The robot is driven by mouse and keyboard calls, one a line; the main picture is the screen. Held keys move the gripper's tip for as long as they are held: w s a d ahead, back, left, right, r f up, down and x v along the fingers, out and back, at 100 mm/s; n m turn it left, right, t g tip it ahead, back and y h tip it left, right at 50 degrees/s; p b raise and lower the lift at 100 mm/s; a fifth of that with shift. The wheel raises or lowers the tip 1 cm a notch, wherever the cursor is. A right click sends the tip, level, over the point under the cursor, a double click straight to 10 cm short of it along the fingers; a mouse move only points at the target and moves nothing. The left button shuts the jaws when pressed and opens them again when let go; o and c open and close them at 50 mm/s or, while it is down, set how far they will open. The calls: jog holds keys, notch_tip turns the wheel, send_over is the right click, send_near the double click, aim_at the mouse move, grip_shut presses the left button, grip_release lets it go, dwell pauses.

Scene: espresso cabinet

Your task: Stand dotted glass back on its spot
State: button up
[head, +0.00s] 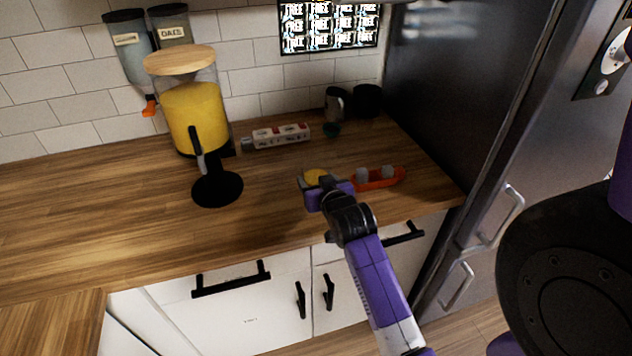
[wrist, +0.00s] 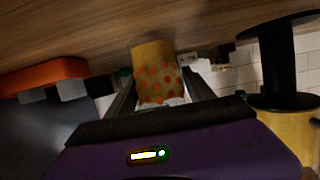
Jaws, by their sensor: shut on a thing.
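The dotted glass (wrist: 155,73), yellow with orange dots, is between the fingers of my gripper (wrist: 158,98) in the wrist view. The gripper is shut on it. In the head view the glass (head: 316,177) shows only as a yellow patch beside my gripper (head: 322,187), near the front of the wooden counter (head: 110,210). Whether it touches the counter, I cannot tell. The wrist view is turned over, with the wood at the top. No marked spot for the glass can be made out.
An orange tray (head: 383,180) with grey pieces in it lies just right of my gripper. A yellow-filled dispenser (head: 195,115) with a black base (head: 217,189) stands to the left. A dark fridge (head: 470,90) bounds the right.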

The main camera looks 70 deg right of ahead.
jog(key=shift+f, duration=0.25)
jog(key=shift+f, duration=0.1)
jog(key=o, duration=1.8)
jog(key=shift+c, duration=0.2)
jog(key=b+v, duration=0.1)
jog(key=v, duration=1.1)
jog(key=a+f+n+t+y, duration=0.2)
jog(key=a, duration=0.7)
jog(key=a+f+n+t+y, duration=0.2)
jog(key=a+n, duration=0.1)
jog(key=a, duration=0.5)
jog(key=s+a+r+n+t+y, duration=0.2)
jog(key=s+a+n+y, duration=0.3)
jog(key=s+a, duration=0.6)
jog(key=a+r+y, duration=0.1)
jog(key=a+y, duration=0.1)
jog(key=a, duration=0.1)
jog(key=shift+s+a, duration=0.4)
